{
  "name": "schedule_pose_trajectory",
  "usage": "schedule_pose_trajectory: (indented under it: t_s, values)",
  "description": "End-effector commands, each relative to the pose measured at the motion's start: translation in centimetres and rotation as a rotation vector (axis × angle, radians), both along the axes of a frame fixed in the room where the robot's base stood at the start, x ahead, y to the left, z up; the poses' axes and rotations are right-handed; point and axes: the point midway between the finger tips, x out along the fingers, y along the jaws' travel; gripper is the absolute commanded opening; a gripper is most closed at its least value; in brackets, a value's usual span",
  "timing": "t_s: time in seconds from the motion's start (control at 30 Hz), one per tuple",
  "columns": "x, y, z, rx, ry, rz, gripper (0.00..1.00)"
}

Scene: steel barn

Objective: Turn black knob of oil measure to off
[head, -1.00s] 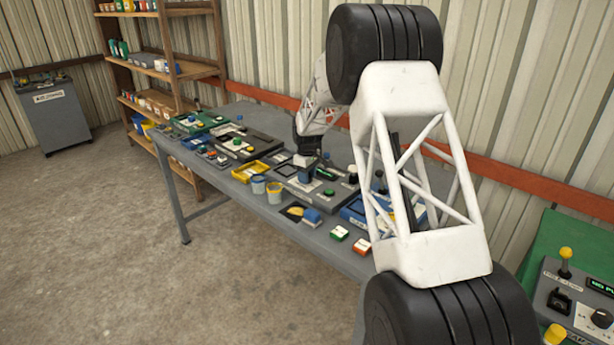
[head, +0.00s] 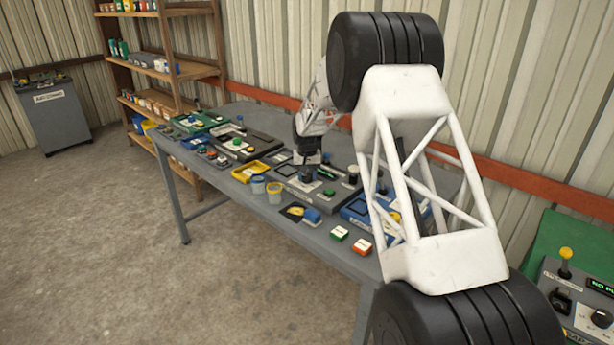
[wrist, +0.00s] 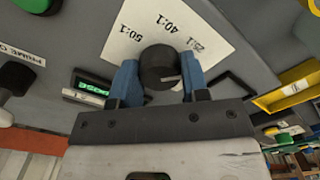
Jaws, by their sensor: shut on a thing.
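The black knob (wrist: 158,68) stands on a white dial plate (wrist: 186,32) printed 50:1, 40:1 and 25:1 in the wrist view. A small light mark shows on the knob's side; I cannot tell which position it points to. My gripper (wrist: 155,82) has its two blue fingers on either side of the knob, shut on it. In the head view my gripper (head: 307,174) is down at the dark grey oil measure panel (head: 330,201) on the table; the knob is hard to make out there.
A lit green display (wrist: 92,88) is beside the dial. A yellow tray (head: 250,172), yellow cup (head: 274,192) and blue unit (head: 356,211) are near the panel on the grey table (head: 200,172).

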Motion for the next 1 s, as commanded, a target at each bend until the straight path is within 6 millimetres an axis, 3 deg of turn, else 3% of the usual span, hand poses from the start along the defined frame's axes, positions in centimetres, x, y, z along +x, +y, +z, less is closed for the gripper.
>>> schedule_pose_trajectory:
  t_s: [0.5,1.0]
  values:
    - [0.07,-0.01,0.15,0.001,-0.002,-0.457,0.18]
    - [0.05,-0.04,0.1,0.001,-0.002,-0.622,0.18]
